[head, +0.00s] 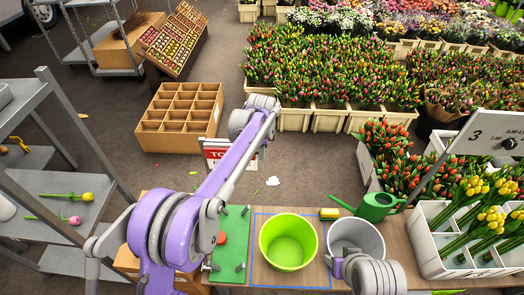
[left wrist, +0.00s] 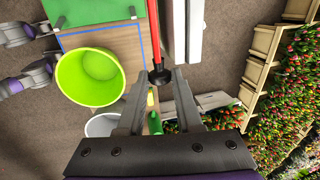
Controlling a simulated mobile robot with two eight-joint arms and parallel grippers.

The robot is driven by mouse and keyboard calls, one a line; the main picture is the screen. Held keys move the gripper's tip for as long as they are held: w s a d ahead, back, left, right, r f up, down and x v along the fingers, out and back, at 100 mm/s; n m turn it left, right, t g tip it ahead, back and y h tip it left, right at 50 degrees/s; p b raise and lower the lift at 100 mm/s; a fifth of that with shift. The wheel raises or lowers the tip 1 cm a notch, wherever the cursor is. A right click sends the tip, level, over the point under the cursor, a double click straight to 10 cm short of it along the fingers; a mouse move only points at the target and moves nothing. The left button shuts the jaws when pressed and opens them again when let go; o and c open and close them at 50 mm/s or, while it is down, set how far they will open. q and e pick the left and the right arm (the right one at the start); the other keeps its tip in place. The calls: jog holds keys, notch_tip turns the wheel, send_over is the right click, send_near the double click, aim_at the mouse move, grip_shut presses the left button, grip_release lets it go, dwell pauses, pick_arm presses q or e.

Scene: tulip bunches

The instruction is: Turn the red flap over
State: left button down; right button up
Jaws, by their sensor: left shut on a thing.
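The red flap (head: 216,154) with white lettering is on a low white-framed sign beyond the table in the head view, partly hidden by my left arm. In the left wrist view the red flap (left wrist: 154,38) is seen nearly edge-on as a narrow red strip ending in a black knob. My left gripper (left wrist: 160,76) is shut on the flap at that black end, one finger on each side.
On the table, a lime green bucket (head: 289,241), a grey bucket (head: 356,236), a green watering can (head: 373,206) and a green board (head: 231,245) stand near the arm. A cardboard divider box (head: 178,118) and tulip crates (head: 328,117) lie beyond.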

pick_arm(q)
jog(key=shift+s+f+t+b, duration=0.35)
jog(key=shift+s+t+b, duration=0.4)
jog(key=shift+t+b, duration=0.35)
jog(key=shift+s+f+t+b, duration=0.3)
jog(key=shift+s+t+b, duration=0.45)
jog(key=shift+t, duration=0.55)
pick_arm(e)
jog(key=shift+s+f, duration=0.2)
jog(key=shift+f, duration=0.6)
jog(key=shift+s+f, duration=0.25)
jog(key=shift+f, duration=0.6)
jog(key=shift+s+f, duration=0.2)
jog(key=shift+f, duration=0.6)
pick_arm(q)
jog(key=c, duration=0.6)
grip_release()
jog(key=shift+w, duration=0.1)
jog(key=v, duration=1.1)
pick_arm(e)
jog(key=shift+r, duration=0.2)
